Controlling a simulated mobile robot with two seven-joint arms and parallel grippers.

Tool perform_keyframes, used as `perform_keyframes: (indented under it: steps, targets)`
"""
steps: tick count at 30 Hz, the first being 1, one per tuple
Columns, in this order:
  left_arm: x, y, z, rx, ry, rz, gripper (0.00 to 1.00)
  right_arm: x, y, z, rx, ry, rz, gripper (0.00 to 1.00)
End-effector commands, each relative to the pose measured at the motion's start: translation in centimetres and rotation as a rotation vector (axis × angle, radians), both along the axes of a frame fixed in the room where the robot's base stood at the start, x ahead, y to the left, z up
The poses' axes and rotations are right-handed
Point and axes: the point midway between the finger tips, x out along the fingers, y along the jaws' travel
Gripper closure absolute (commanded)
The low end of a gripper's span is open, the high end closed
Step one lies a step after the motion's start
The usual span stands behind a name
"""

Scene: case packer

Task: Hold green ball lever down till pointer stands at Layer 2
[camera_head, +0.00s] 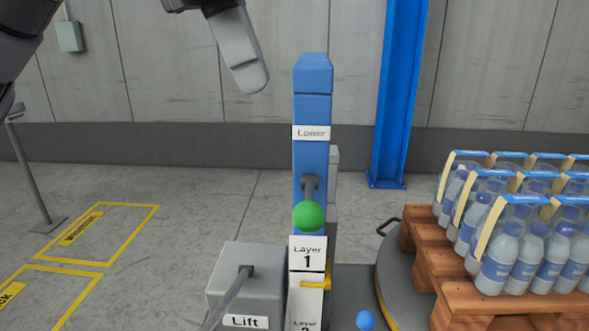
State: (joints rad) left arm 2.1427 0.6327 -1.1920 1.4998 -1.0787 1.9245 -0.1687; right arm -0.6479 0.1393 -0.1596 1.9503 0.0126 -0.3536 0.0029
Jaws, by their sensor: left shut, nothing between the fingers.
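The green ball (309,215) sits on the end of a short grey lever on the blue post (312,110), below a white sign reading "Lower" (311,132). Under it, a white scale shows "Layer 1" (308,253) and, cut off at the bottom edge, "Layer 2" (306,315). The yellow pointer (315,283) stands near the line between the two labels. My left gripper (250,75) is shut and empty, in the air up and left of the ball, apart from the post. My right gripper is not in view.
A grey box marked "Lift" (245,285) with a grey lever stands left of the post. A blue ball (366,320) shows at the bottom. A wooden pallet (480,300) with bottle packs (530,225) stands right on a round base. A blue column (398,90) stands behind.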

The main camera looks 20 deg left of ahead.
Motion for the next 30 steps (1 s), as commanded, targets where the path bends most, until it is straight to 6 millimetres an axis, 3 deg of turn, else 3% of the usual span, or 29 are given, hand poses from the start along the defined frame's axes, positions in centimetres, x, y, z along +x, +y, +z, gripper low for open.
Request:
perform_keyframes:
  steps: [9, 14, 30]
  targets:
    - [0.0, 0.0, -0.1, 0.000, 0.000, -0.001, 1.00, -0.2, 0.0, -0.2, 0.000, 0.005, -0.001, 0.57]
    - [0.2, -0.3, -1.2, 0.002, 0.003, 0.000, 1.00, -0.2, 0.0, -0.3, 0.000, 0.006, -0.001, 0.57]
    - [1.9, -3.3, -11.0, 0.001, 0.002, 0.000, 1.00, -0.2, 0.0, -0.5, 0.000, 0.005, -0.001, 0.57]
